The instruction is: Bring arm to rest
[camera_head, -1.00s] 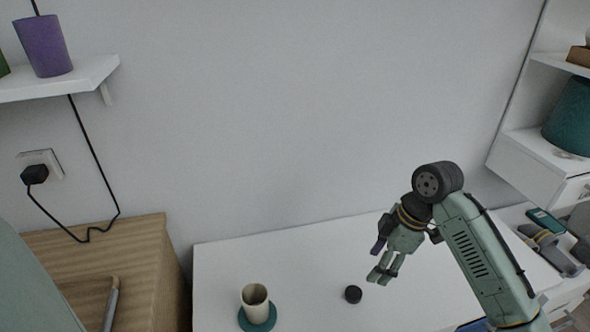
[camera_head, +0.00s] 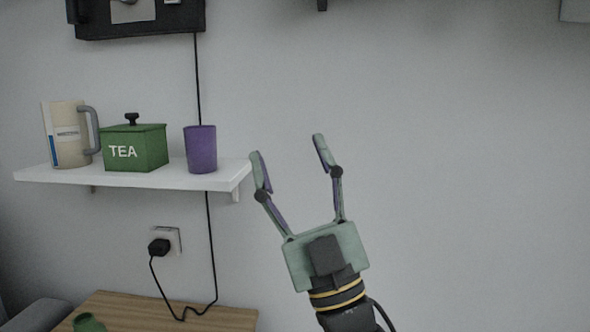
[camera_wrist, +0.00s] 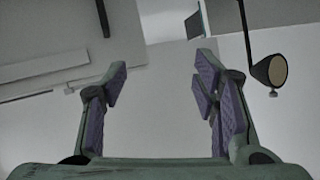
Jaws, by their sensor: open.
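My gripper (camera_head: 290,160) is raised in front of the grey wall in the head view. Its two fingers point up and stand wide apart, with nothing between them. In the wrist view my gripper (camera_wrist: 160,85) also shows open and empty, with purple pads on the fingers. Behind the fingers the wrist view shows pale surfaces, a dark panel and a round lamp (camera_wrist: 270,70) at the right.
A white shelf (camera_head: 130,178) left of my gripper holds a beige mug (camera_head: 68,135), a green TEA box (camera_head: 135,148) and a purple cup (camera_head: 201,150). A socket with a black plug (camera_head: 160,246) is below. The wall to the right is clear.

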